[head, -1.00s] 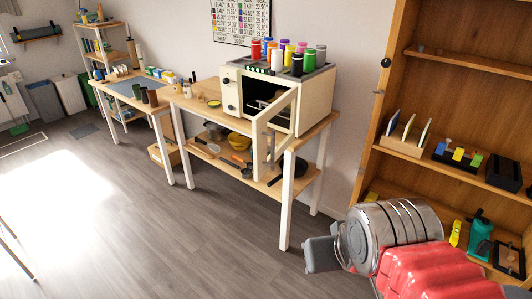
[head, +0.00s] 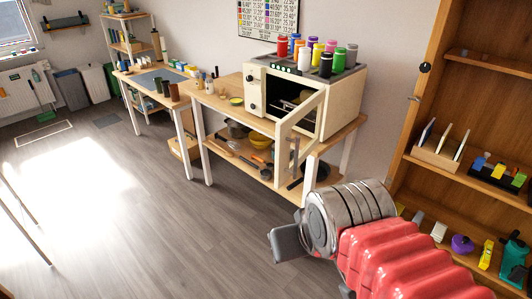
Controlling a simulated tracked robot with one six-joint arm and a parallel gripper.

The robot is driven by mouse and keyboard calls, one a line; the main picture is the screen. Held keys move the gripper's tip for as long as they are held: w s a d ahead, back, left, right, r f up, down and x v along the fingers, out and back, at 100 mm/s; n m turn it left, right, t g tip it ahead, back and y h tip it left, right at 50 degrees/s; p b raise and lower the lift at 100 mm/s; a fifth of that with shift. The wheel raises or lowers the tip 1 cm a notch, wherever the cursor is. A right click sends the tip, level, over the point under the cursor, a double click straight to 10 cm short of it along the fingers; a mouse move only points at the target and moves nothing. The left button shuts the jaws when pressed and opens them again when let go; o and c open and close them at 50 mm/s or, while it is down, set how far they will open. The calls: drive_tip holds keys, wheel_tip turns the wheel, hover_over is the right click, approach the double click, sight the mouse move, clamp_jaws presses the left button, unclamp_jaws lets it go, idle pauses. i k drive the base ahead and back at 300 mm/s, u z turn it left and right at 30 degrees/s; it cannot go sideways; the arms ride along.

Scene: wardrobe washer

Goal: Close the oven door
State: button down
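The oven (head: 343,107) is a pale box on the wooden table, with a dark cavity and colored containers on top. Its framed door (head: 301,124) stands open, swung out toward the room, with a see-through middle and a vertical handle on it. My gripper (head: 286,243) shows at lower center as a grey piece beyond the silver wrist and red arm. It is in front of and below the door in the picture, apart from it. The fingertips are not clear, so I cannot tell whether it is open.
The oven's table (head: 222,101) has a lower shelf with a yellow bowl (head: 259,140) and pans. A tall wooden cabinet (head: 412,130) with open shelves stands at the right, close to my arm. A second table (head: 139,92) stands farther left.

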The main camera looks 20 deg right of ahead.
sight(284, 168)
drive_tip(key=u, duration=0.4)
drive_tip(key=i, duration=0.9)
